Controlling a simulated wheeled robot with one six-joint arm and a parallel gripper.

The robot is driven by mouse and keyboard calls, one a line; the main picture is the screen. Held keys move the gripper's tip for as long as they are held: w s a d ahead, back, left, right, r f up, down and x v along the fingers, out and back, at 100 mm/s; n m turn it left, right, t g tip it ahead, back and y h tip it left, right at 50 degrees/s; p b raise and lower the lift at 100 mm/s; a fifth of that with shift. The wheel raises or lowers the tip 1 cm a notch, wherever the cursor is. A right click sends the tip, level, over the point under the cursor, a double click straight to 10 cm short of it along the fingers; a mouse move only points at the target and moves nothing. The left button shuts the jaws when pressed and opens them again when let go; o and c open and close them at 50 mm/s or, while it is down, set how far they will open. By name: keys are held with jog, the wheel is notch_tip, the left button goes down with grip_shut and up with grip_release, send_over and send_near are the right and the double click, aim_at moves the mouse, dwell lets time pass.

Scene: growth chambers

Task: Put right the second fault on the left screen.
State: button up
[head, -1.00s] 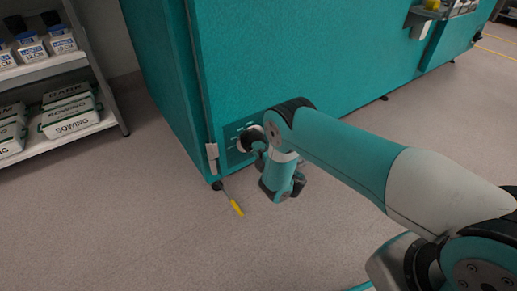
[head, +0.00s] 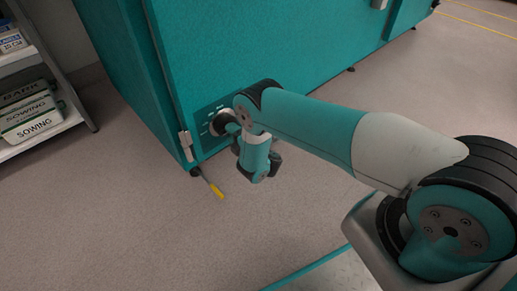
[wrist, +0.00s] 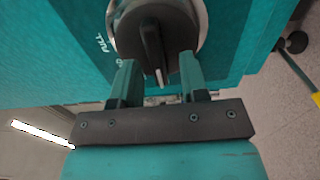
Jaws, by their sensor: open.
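A round dial (wrist: 200,20) with a pale rim and a black grip bar (wrist: 152,45) is on the teal chamber's (wrist: 60,45) lower front. White lettering, partly readable as "FULL", is beside it. In the head view, the dial (head: 222,122) shows on a small panel low on the chamber, partly covered by my arm. My gripper (wrist: 157,70) is open, with its two fingers on either side of the bar's end. I cannot tell whether they touch it. No screen is in view.
A yellow-ended rod (head: 215,190) slants over the floor by the chamber's front foot. A pale latch or hinge (head: 186,145) is on the chamber's edge. A shelf rack (head: 50,138) with labelled bags stands at left.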

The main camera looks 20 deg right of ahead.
jog(key=p+v, duration=1.6)
jog(key=v, duration=0.1)
jog(key=shift+w+r, duration=0.15)
jog(key=shift+w, duration=0.05)
